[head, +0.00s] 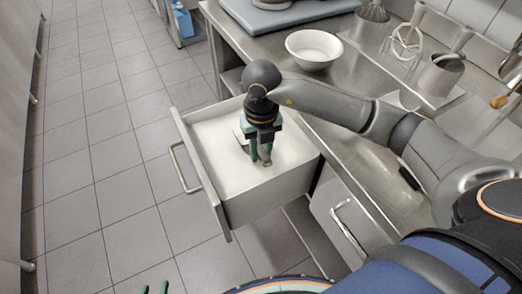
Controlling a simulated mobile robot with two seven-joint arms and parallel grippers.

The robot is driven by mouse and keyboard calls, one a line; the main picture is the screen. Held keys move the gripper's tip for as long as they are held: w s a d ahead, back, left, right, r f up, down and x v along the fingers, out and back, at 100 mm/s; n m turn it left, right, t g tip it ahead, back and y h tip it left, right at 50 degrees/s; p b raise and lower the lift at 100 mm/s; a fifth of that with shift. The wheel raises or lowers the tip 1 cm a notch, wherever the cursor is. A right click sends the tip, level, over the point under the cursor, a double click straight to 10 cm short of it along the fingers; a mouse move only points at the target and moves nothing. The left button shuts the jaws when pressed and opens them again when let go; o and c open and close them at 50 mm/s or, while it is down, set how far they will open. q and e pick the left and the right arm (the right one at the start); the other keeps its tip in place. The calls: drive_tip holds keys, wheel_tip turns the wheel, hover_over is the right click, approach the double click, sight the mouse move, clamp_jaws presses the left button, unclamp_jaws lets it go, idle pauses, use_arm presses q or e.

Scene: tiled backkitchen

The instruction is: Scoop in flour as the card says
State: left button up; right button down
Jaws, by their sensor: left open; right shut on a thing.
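An open steel drawer (265,204) is pulled out below the counter and holds a bed of white flour (220,150). My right gripper (261,160) points down into the drawer, over or in the flour. It is shut on a small greyish thing, likely the scoop, mostly hidden by the fingers. I cannot tell how much flour it carries. My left gripper (155,289) shows only its green fingertips at the bottom edge, apart and empty, over the floor. A white bowl (313,46) stands on the counter behind the drawer. I cannot make out the card.
The steel counter (262,50) runs along the right. A closed cabinet front (335,215) adjoins the drawer. The tiled floor (100,150) is clear at left.

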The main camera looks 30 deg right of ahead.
drive_tip(key=shift+r+p, duration=1.5)
drive_tip(key=shift+r, duration=1)
drive_tip(key=shift+t, duration=0.6)
wheel_tip(320, 180, up, 4)
drive_tip(key=shift+r+p, duration=0.1)
drive_tip(key=shift+p, duration=0.75)
wheel_tip(320, 180, up, 7)
drive_tip(key=t+p, duration=0.1)
drive_tip(key=t, duration=0.1)
drive_tip(key=shift+h+p, duration=0.3)
